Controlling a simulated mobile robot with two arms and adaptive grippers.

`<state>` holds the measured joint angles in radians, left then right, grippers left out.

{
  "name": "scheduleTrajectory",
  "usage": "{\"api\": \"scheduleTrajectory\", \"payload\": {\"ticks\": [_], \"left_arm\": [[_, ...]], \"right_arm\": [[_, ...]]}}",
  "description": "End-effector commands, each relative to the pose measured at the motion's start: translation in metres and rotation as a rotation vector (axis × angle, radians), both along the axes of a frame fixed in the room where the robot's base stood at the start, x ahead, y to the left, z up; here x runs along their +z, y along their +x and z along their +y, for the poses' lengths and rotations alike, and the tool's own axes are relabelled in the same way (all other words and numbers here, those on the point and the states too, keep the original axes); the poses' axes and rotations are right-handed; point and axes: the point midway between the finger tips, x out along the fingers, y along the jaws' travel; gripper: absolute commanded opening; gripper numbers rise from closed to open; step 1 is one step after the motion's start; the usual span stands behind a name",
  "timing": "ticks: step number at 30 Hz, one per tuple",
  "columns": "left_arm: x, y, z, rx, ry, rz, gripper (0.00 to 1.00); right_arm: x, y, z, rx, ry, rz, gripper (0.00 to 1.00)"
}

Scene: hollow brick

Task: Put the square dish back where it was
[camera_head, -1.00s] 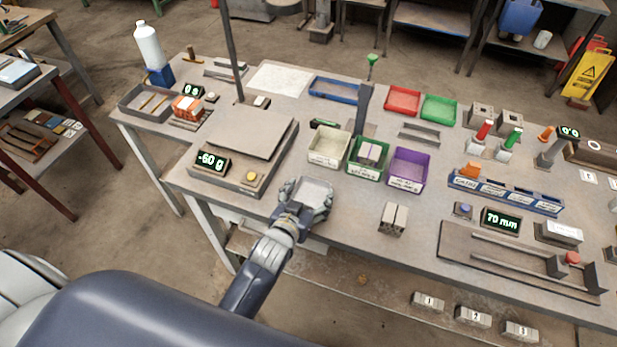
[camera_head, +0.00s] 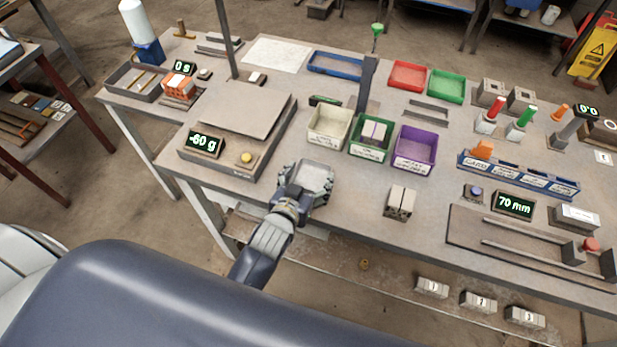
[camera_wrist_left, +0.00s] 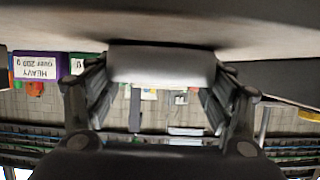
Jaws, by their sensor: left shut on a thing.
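My left gripper (camera_head: 304,196) is shut on the square dish (camera_head: 316,175), a shallow pale grey tray. It holds the dish by the near side, at the table's front edge, right of the scale. I cannot tell whether the dish touches the tabletop. In the left wrist view the dish (camera_wrist_left: 160,62) shows as a pale block between the two fingers. The scale (camera_head: 240,108) has a bare grey plate, and its display (camera_head: 202,143) reads -60 g. My right gripper is not in view.
White (camera_head: 330,126), green (camera_head: 371,138) and purple (camera_head: 414,150) bins stand behind and right of the dish. A grey split block (camera_head: 399,203) sits right of it. A thin dark post (camera_head: 226,45) rises behind the scale. The table between dish and block is clear.

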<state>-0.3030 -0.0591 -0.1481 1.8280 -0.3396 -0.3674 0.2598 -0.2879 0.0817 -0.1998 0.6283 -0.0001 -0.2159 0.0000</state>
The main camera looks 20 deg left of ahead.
Motion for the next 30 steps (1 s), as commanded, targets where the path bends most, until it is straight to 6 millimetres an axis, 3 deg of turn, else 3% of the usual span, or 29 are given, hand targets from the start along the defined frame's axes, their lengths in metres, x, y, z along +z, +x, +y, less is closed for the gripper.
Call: {"api": "scheduleTrajectory", "payload": {"ticks": [3,4,6,7,12,21,30], "left_arm": [[-0.004,0.000,0.000,0.000,0.000,0.000,0.51],[-0.004,0.000,0.000,0.000,0.000,0.000,0.77],[-0.004,0.000,0.000,0.000,0.000,0.000,0.93],[-0.004,0.000,0.000,0.000,0.000,0.000,0.95],[-0.004,0.000,0.000,0.000,0.000,0.000,0.95],[0.003,0.000,0.000,0.000,0.001,-0.001,0.95],[0.016,-0.046,0.002,0.000,-0.001,0.002,0.95]], "right_arm": [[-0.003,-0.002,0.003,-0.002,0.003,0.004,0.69],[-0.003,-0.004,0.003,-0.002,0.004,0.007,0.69],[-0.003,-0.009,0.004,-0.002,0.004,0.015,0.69],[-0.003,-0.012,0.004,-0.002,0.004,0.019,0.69],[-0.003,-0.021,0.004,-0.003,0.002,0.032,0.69],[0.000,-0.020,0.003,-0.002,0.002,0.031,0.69],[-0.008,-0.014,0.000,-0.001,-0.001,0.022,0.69]]}}
